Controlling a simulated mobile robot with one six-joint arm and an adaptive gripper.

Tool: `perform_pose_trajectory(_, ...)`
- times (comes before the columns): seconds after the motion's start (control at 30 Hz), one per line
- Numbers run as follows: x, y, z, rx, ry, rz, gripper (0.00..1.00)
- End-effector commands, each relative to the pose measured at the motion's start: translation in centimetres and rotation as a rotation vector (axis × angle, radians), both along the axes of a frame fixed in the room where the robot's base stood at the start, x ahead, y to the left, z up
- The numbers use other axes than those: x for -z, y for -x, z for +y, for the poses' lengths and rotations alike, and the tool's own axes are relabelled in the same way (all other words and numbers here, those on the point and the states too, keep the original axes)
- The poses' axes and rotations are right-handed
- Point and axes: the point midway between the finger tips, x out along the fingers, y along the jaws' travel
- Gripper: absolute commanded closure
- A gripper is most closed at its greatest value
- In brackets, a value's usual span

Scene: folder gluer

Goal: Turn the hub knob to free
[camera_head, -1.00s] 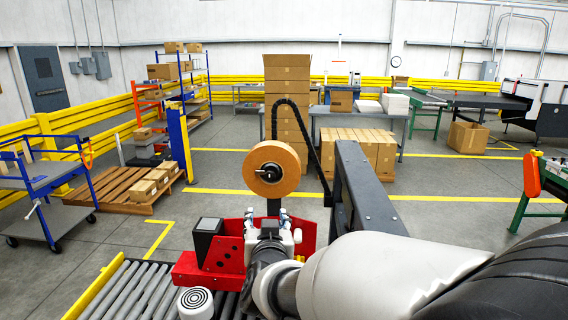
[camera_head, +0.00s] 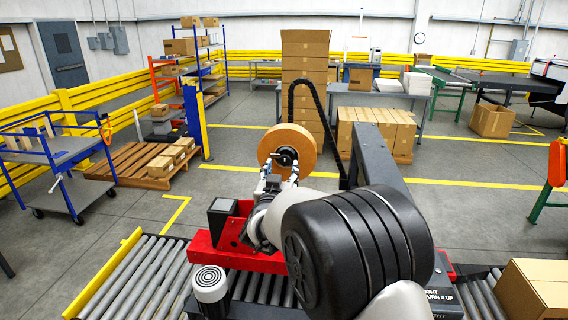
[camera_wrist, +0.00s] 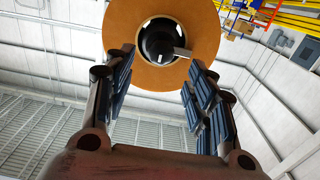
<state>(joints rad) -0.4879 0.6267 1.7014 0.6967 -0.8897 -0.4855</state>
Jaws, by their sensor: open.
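An orange-brown tape roll (camera_head: 302,140) stands upright on a black hub at the middle of the scene. The hub knob (camera_head: 286,157) is at its centre, partly hidden by my gripper in the head view. In the wrist view the dark round hub (camera_wrist: 158,38) has a small grey bar (camera_wrist: 182,52) sticking out to the right. My gripper (camera_head: 279,175) is open just in front of the hub. In the wrist view its two padded fingers (camera_wrist: 161,65) stand apart below and either side of the hub, with nothing between them. I see no contact with the knob.
A red machine frame (camera_head: 226,250) sits below on a roller conveyor (camera_head: 130,280). A dark grey beam (camera_head: 377,142) and a black cable chain (camera_head: 322,92) stand right of the roll. A cardboard box (camera_head: 532,290) is at the lower right.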

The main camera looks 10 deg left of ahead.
Motion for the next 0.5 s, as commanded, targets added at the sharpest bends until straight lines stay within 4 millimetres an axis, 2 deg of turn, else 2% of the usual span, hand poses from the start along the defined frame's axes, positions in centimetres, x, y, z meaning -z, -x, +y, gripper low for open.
perform_pose_trajectory(0.1, 0.0, -2.4, -0.2, 0.002, -0.001, -0.001, 0.50)
perform_pose_trajectory(0.2, 0.0, -3.7, -0.1, 0.000, 0.000, 0.000, 0.50)
perform_pose_trajectory(0.33, 0.0, -4.8, -0.1, 0.000, -0.001, 0.000, 0.50)
perform_pose_trajectory(0.5, 0.0, -5.3, -0.2, 0.000, -0.001, 0.000, 0.50)
